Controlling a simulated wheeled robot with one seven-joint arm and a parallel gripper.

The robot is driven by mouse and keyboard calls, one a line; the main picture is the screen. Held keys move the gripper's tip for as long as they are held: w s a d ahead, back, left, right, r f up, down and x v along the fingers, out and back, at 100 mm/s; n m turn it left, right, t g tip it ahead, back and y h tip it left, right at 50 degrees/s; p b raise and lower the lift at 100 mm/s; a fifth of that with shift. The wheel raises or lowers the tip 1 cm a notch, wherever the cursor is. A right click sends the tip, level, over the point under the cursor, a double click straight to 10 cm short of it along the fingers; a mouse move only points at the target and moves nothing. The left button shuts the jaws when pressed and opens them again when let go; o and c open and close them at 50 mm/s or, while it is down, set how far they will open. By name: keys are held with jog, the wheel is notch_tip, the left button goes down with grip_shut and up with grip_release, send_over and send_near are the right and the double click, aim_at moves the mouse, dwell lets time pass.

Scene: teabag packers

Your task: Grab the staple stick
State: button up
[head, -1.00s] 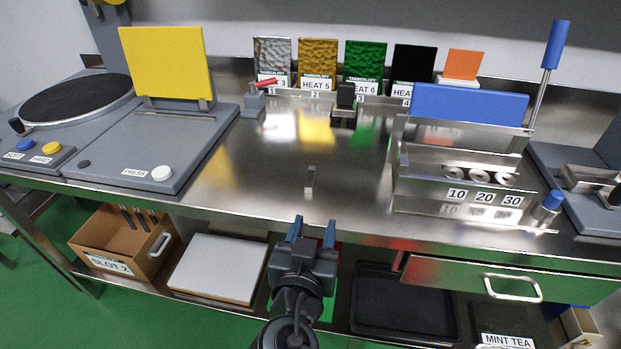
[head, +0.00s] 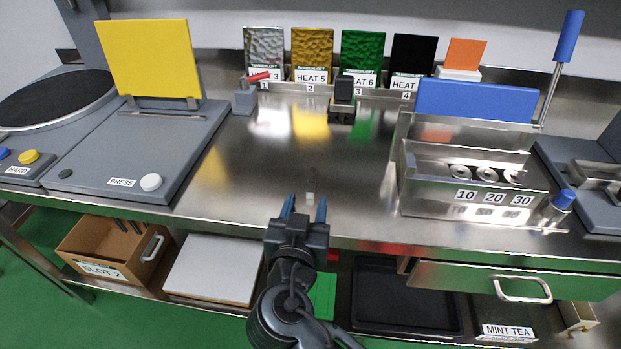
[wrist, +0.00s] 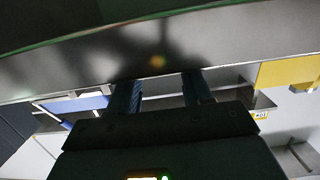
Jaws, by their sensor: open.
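In the wrist view my open gripper (wrist: 160,80) faces a dark metal surface, and I cannot make out the stick there.
The steel worktop (head: 240,190) is clear around the stick. A grey press with a yellow plate (head: 150,58) stands left. A red-handled tool (head: 245,98) and a black block (head: 343,100) stand behind. A steel holder (head: 420,190) and a drawer (head: 450,279) are right.

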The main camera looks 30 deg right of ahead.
aim_at(311, 186)
jog(key=x, duration=0.1)
jog(key=p+x, duration=0.1)
jog(key=x, duration=0.2)
jog(key=shift+w+d+r+p, duration=0.15)
jog(key=shift+d+r+p, duration=0.05)
jog(key=shift+r+p, duration=0.2)
jog(key=shift+w+d+f, duration=0.25)
jog(key=shift+w+d, duration=0.05)
jog(key=shift+w, duration=0.15)
jog(key=shift+c, duration=0.5)
grip_shut()
